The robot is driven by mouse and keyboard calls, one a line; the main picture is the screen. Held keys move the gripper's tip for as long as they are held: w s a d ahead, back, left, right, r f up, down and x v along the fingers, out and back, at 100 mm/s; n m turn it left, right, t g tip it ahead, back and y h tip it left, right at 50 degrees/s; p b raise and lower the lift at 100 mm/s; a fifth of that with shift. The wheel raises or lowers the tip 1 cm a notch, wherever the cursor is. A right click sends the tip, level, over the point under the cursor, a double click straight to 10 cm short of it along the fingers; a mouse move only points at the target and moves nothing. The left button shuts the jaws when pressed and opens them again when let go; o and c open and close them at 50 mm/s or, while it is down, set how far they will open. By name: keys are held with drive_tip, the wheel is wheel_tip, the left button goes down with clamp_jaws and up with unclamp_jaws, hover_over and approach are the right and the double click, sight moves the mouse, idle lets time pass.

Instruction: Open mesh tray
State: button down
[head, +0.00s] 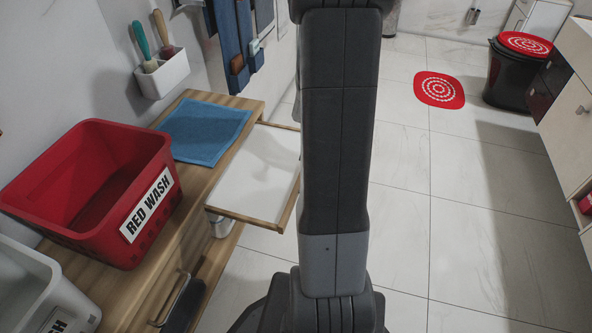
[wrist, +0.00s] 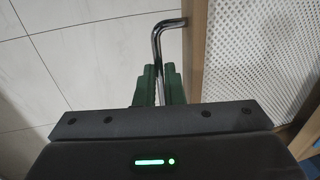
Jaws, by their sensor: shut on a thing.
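The mesh tray (head: 250,190) has a wooden frame and a pale bottom, and sticks out from the side of the wooden counter in the head view. In the wrist view its white perforated mesh (wrist: 262,60) and wooden edge fill the right side. A bent dark metal handle (wrist: 157,36) runs along that edge. My gripper (wrist: 160,78), with green fingers, is shut on the handle. In the head view my arm hides the gripper, the handle and part of the tray's right side.
A red "RED WASH" crate (head: 60,190), a blue cloth (head: 222,118) and a white bin (head: 25,290) sit on the counter (head: 190,225). A metal handle (head: 172,298) is below. The tiled floor is open to the right, with a red mat (head: 440,90) and black bin (head: 512,82) farther off.

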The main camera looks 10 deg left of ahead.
drive_tip(key=shift+d, duration=1)
drive_tip(key=c, duration=1.5)
unclamp_jaws()
drive_tip(key=shift+r, duration=0.1)
drive_tip(key=d+r+p, duration=0.1)
drive_tip(key=r, duration=0.3)
drive_tip(key=r+p, duration=0.1)
drive_tip(key=r, duration=0.4)
drive_tip(key=d+r+p, duration=0.1)
drive_tip(key=r+p, duration=0.1)
drive_tip(key=r, duration=0.2)
drive_tip(key=shift+s+d+r, duration=0.15)
drive_tip(key=shift+d+r, duration=0.1)
drive_tip(key=shift+d, duration=0.05)
drive_tip(key=shift+f, duration=0.1)
drive_tip(key=a+f+b, duration=0.1)
drive_tip(key=f, duration=0.3)
drive_tip(key=a+f+b, duration=0.1)
drive_tip(key=f, duration=0.4)
drive_tip(key=a+f+b, duration=0.1)
drive_tip(key=f+b, duration=0.1)
drive_tip(key=f, duration=0.2)
drive_tip(key=shift+f, duration=0.2)
